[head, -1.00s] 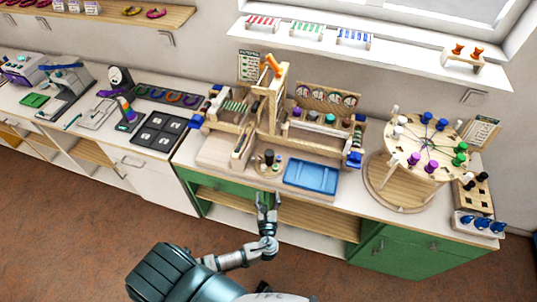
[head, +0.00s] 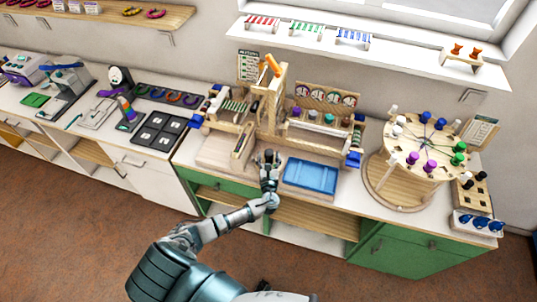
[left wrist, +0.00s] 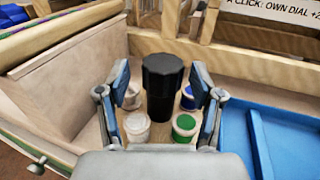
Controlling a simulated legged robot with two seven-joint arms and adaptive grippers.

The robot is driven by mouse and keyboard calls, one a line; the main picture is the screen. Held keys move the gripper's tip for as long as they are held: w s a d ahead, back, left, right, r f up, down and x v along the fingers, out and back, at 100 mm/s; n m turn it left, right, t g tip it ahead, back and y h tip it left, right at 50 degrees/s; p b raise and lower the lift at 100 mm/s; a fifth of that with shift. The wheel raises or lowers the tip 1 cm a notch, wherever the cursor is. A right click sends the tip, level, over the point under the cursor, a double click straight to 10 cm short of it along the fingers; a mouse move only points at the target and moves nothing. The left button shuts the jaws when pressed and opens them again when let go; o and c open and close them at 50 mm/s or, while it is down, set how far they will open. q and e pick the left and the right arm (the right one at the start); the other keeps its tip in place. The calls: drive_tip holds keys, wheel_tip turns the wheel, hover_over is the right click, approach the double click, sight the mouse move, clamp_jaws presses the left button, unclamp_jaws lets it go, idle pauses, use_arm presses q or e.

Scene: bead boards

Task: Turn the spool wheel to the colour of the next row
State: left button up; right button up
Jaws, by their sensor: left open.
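The spool wheel is a small round stand with a black ridged knob (left wrist: 162,85) upright at its middle. In the left wrist view, spools stand around the knob: a white one (left wrist: 136,127) and a green one (left wrist: 184,126) on the near side, a blue one (left wrist: 188,98) at right and a pale one (left wrist: 133,97) at left. My left gripper (head: 268,160) is open over the wheel. Its two blue-padded fingers stand either side of the knob, with a gap at each side. In the head view the gripper hides most of the wheel. My right gripper is not in view.
A blue tray (head: 310,176) lies just right of the wheel. A wooden loom-like frame (head: 270,100) stands behind it. A big round peg board (head: 425,143) with coloured pegs stands further right. A dark tray with white squares (head: 159,133) lies to the left.

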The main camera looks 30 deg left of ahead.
use_arm(q)
drive_tip(key=shift+w+a, duration=0.15)
drive_tip(key=shift+w, duration=0.45)
drive_tip(key=c, duration=1.2)
drive_tip(key=shift+o, duration=0.2)
drive_tip(key=shift+a+m+h, duration=0.1)
drive_tip(key=shift+m+h, duration=0.2)
drive_tip(key=shift+h, duration=0.1)
